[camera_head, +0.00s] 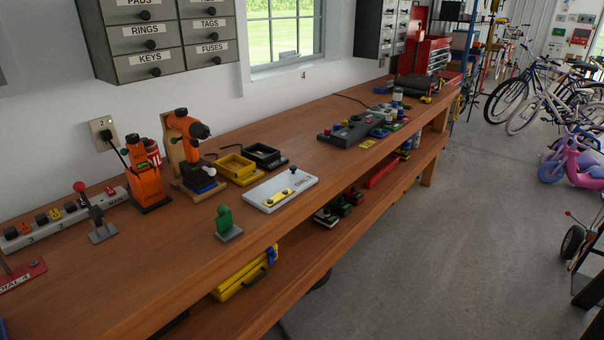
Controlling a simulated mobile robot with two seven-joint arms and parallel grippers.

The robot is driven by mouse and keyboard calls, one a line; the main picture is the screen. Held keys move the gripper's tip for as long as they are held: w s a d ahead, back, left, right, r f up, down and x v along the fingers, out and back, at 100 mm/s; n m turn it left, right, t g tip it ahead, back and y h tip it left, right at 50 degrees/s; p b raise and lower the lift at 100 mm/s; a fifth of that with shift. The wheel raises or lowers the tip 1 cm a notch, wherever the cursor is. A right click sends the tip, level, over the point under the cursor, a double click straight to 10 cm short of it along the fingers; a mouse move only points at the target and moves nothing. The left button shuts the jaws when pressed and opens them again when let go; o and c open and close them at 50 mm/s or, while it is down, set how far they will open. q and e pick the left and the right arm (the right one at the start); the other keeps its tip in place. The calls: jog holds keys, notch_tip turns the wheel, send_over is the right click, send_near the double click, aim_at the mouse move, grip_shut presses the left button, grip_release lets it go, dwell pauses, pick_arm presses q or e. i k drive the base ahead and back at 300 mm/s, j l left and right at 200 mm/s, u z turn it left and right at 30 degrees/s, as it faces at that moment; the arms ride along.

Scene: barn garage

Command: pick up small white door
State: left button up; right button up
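A small white flat panel (270,188) lies on the wooden workbench (345,165), near its front edge. It looks like the small white door. Neither of my grippers is in view.
A green upright piece on a grey base (229,235) stands left of the panel. Yellow (237,167) and black (264,155) open trays and an orange drill (186,130) stand behind it. Drawer cabinets (165,45) hang above. The concrete floor (430,220) in front is clear.

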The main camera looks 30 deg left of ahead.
aim_at(296, 180)
jog(key=i, duration=2.85)
jog(key=i+u, duration=0.1)
jog(key=u, duration=0.3)
jog(key=i+u, duration=0.15)
jog(key=u, duration=0.25)
jog(key=i+l+u, duration=0.1)
jog(key=u, duration=1.9)
